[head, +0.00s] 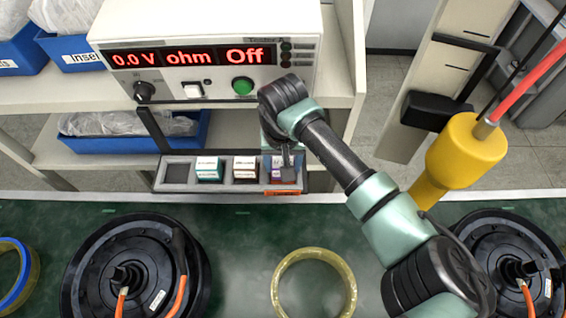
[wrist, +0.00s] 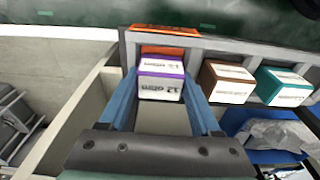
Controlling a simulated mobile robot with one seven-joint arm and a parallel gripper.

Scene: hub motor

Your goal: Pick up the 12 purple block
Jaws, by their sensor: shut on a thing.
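The purple block (wrist: 161,82) has a white label reading "12 ohm" in the wrist view. It sits at the end of a grey tray (head: 178,174), in the slot farthest right in the head view, where my gripper partly hides it. My gripper (wrist: 165,100) is around the block, with one blue finger on each side of it. In the head view my gripper (head: 285,172) points down over that slot. I cannot tell whether the block is lifted off the tray floor.
A brown block (head: 245,172) and a teal block (head: 209,170) stand in neighbouring slots; the leftmost slot is empty. An orange piece (wrist: 163,31) is at the tray's end. A tester (head: 210,60) stands on the shelf above. Black hub motors (head: 130,268) and a yellow ring (head: 313,285) lie on the green bench.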

